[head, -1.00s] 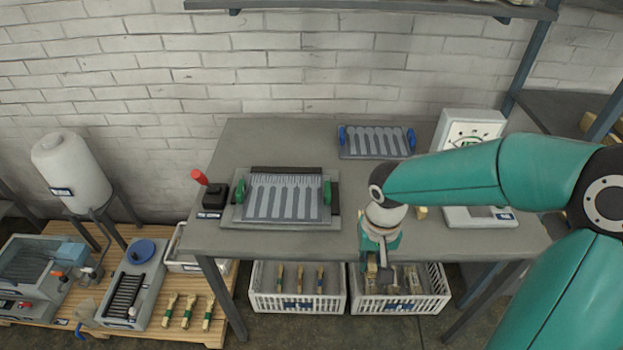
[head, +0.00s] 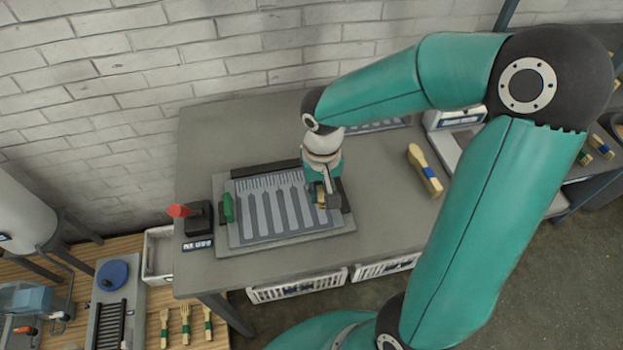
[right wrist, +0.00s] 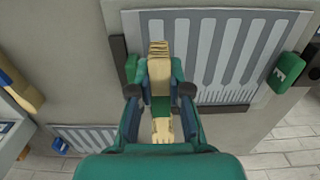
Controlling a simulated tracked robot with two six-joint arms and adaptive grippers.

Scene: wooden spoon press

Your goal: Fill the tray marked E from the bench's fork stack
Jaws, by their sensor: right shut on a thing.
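The tray with green handles and fork-shaped slots (head: 240,239) lies on the bench. It shows in the right wrist view (right wrist: 215,60), where one green handle (right wrist: 288,72) bears a white mark like an E. Its visible slots look grey and empty. My right gripper (head: 322,199) is over the tray's right end. It is shut on a wooden fork stack with a green band (right wrist: 160,62), seen between the fingers in the right wrist view. Whether the stack touches the tray I cannot tell. My left gripper is not in view.
A wooden stack with a blue band (head: 424,168) lies on the bench to the right. A second tray (right wrist: 98,140) with a blue handle is partly hidden by my arm in the head view. A red-handled lever box (head: 198,217) stands left of the green-handled tray. White crates (head: 297,288) are below.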

